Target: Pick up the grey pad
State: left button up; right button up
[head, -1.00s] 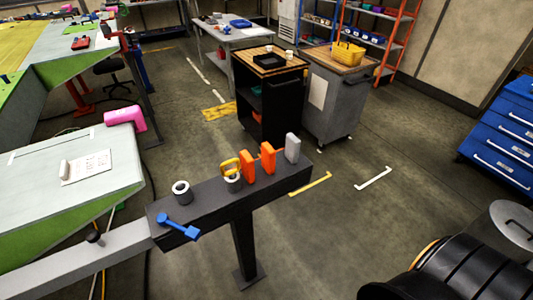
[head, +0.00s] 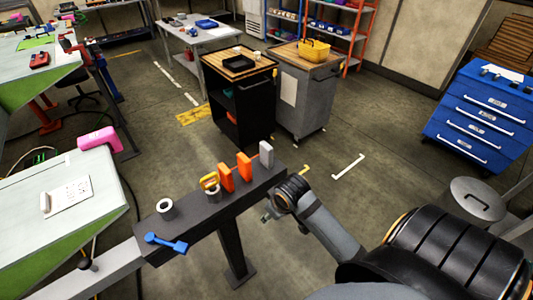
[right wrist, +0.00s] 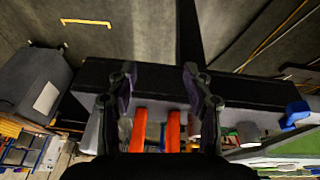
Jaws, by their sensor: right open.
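The grey pad (head: 266,154) stands upright at the right end of the dark beam (head: 190,219) in the head view. In the right wrist view a light grey piece, seemingly the pad (right wrist: 92,134), shows at lower left, partly hidden behind a finger. My right gripper (right wrist: 160,75) is open and empty, with its fingers spread in front of the beam's side. In the head view my right gripper (head: 268,213) is beside the beam, to the right of and below the pad, apart from it. My left gripper is out of view.
Two orange blocks (head: 244,166) stand just left of the pad. Two carts (head: 310,92) stand behind.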

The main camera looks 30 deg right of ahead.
jog(key=w+d+r, duration=0.6)
jog(key=w+r, duration=0.1)
jog(key=w, duration=0.3)
jog(key=m, duration=0.1)
send_near(267, 145)
jog(key=shift+t+y, duration=0.3)
jog(key=f+p, duration=0.1)
jog(key=f, duration=0.3)
jog(key=shift+w+d+f+p, duration=0.15)
jog(key=shift+w+d+p, duration=0.1)
jog(key=shift+p, duration=0.1)
jog(key=shift+w, duration=0.1)
jog(key=f+p, duration=0.1)
jog(key=w+f+p, duration=0.1)
jog(key=shift+w+a+p, duration=0.25)
jog(key=shift+p, duration=0.15)
jog(key=shift+x, duration=1.15)
jog(key=shift+f, duration=0.15)
jog(key=shift+s, duration=0.1)
grip_shut()
